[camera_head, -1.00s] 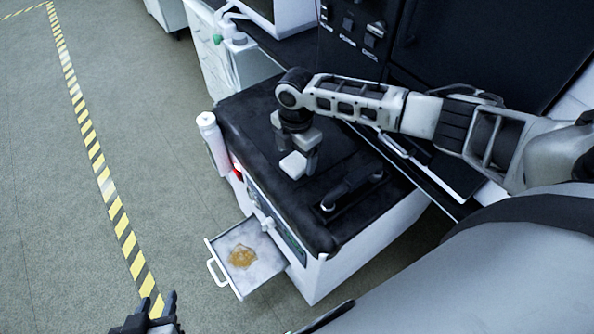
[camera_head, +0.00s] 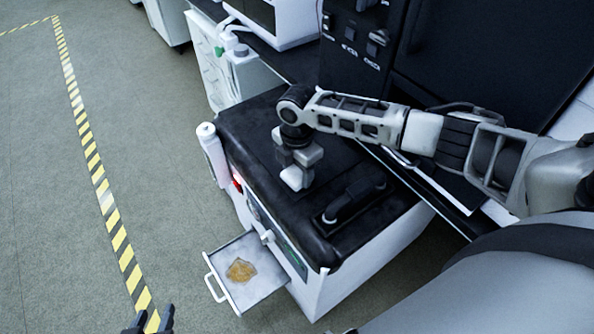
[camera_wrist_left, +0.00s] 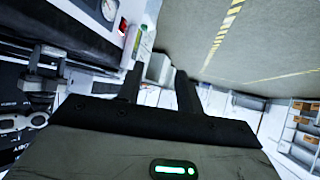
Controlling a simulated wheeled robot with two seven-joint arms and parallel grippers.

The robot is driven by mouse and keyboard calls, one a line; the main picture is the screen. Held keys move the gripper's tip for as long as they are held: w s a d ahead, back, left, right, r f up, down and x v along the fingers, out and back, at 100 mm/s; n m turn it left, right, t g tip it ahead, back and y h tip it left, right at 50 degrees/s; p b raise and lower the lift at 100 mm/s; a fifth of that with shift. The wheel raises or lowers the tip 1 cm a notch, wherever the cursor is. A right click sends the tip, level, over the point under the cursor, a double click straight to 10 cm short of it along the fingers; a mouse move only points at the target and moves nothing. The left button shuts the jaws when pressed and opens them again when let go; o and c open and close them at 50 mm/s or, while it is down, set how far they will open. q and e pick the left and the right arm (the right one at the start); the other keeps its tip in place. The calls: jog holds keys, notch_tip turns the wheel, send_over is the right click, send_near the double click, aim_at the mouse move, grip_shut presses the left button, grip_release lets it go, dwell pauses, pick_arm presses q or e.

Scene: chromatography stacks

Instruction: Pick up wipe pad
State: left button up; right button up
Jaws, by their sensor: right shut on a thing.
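The white wipe pad (camera_head: 292,179) is on the black top of the white machine (camera_head: 265,135). My right gripper (camera_head: 300,170) points down over it and is shut on it. The jaws partly cover the pad, and I cannot tell whether the pad is clear of the surface. My left gripper (camera_head: 150,320) is at the bottom edge of the head view, partly cut off. In the left wrist view its two fingers (camera_wrist_left: 161,88) stand apart with nothing between them.
An open drawer (camera_head: 216,263) with an amber patch (camera_head: 240,270) sticks out from the machine's front. A black handle (camera_head: 355,195) rises from the lid beside the pad. A white cylinder (camera_head: 212,150) stands at the left corner. Floor on the left is clear.

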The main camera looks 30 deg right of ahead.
aim_at(297, 173)
notch_tip(297, 173, up, 3)
jog(key=w+a+r+b, duration=0.1)
jog(key=w+a+r, duration=0.5)
jog(key=a+r, duration=0.4)
jog(key=shift+w+a+b, duration=0.3)
jog(key=shift+a, duration=0.9)
